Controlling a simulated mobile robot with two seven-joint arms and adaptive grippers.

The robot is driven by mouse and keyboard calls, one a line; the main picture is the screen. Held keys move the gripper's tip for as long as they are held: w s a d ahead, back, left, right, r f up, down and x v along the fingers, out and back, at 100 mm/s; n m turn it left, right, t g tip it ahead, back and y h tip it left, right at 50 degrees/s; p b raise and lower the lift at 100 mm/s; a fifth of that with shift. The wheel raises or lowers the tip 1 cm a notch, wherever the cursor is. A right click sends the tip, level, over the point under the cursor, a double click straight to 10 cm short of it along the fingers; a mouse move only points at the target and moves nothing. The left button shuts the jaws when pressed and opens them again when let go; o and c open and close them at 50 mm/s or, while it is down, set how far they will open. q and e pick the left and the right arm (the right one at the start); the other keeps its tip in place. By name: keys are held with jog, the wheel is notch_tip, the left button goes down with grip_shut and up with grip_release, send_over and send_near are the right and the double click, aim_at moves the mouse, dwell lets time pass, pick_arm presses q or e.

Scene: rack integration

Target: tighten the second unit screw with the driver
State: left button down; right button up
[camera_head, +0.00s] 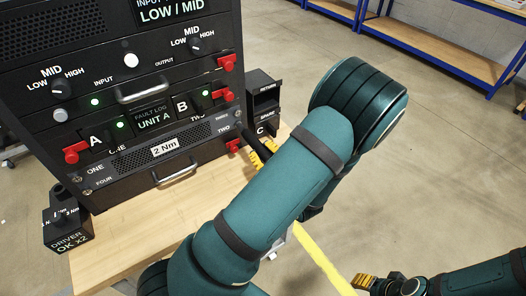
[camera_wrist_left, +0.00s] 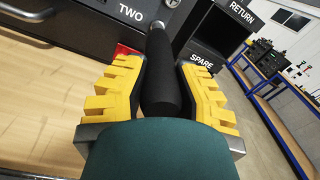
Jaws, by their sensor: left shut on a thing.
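My left gripper (camera_head: 263,153) is at the right edge of the rack front, its yellow fingers shut on the black driver (camera_head: 248,142). In the left wrist view the driver's dark handle (camera_wrist_left: 161,75) lies between the yellow fingers (camera_wrist_left: 160,88), its tip pointing away at the rack face. The tip is beside the TWO label (camera_wrist_left: 131,13), which also shows in the head view (camera_head: 223,128).
The rack unit (camera_head: 165,150) with a 2 Nm label stands on the wooden bench (camera_head: 135,245). RETURN and SPARE bins (camera_head: 264,90) stand at its right. A DRIVER OK x2 holder (camera_head: 68,238) stands at the left. Red latches (camera_head: 226,63) stick out from the rack front.

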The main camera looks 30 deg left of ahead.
pick_arm(q)
jog(key=v, duration=0.6)
jog(key=shift+d, duration=0.45)
dwell(0.4)
jog(key=w+d+f+m+t+h, duration=0.3)
jog(key=w+d+m+t+h, duration=0.2)
jog(key=d+m+t+h, duration=0.1)
jog(key=shift+w+d+m+t+h, duration=0.15)
jog(key=shift+d+m+t+h, duration=0.1)
jog(key=shift+m+t+h, duration=0.6)
jog(key=shift+f+t, duration=0.1)
jog(key=shift+t, duration=0.15)
